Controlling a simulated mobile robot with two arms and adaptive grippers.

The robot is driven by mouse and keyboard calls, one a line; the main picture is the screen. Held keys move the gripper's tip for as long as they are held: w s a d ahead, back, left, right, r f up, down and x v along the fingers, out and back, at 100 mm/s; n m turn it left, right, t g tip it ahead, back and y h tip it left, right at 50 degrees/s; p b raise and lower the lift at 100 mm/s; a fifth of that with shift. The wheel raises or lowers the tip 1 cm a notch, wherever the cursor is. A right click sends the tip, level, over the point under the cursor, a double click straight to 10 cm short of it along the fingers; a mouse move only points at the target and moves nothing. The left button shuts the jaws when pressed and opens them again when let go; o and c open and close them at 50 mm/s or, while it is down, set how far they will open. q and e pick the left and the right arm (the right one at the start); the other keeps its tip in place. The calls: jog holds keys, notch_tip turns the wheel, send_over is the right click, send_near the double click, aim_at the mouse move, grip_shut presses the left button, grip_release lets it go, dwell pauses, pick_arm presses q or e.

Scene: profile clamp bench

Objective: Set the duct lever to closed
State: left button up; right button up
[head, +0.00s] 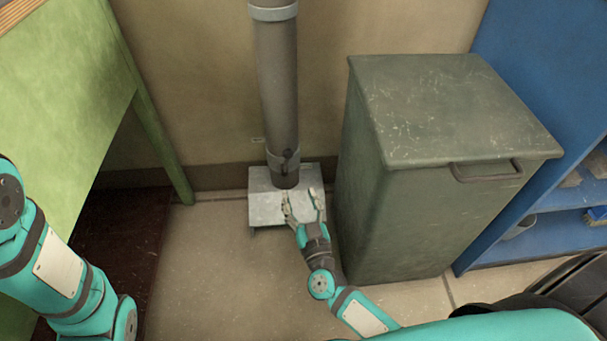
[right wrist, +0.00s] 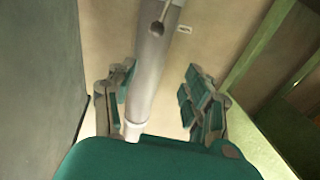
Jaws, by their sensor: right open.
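The duct (head: 277,90) is a grey vertical pipe against the wall, standing on a metal box (head: 265,208). A small dark lever (head: 287,155) sits low on the front of the pipe; its exact setting is too small to tell. In the right wrist view the duct (right wrist: 150,70) runs between the fingers, and the lever (right wrist: 159,25) shows near the top edge. My right gripper (head: 301,194) is open and empty, in front of and below the lever, over the box and apart from the lever. My left arm is at the lower left, its gripper out of view.
A green-grey lidded bin (head: 385,190) stands close to the right of the duct and my right arm. A green bench (head: 70,90) is at the left, a blue shelf (head: 530,60) at the far right. Floor (head: 200,270) is clear left of the right arm.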

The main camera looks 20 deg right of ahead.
notch_tip(320, 180, up, 13)
jog(key=s+m+t, duration=0.1)
jog(key=t, duration=0.2)
jog(key=shift+s+t+h+p, duration=0.3)
jog(key=shift+s+t+p, duration=0.05)
jog(key=shift+t, duration=0.05)
jog(key=shift+a+r, duration=0.1)
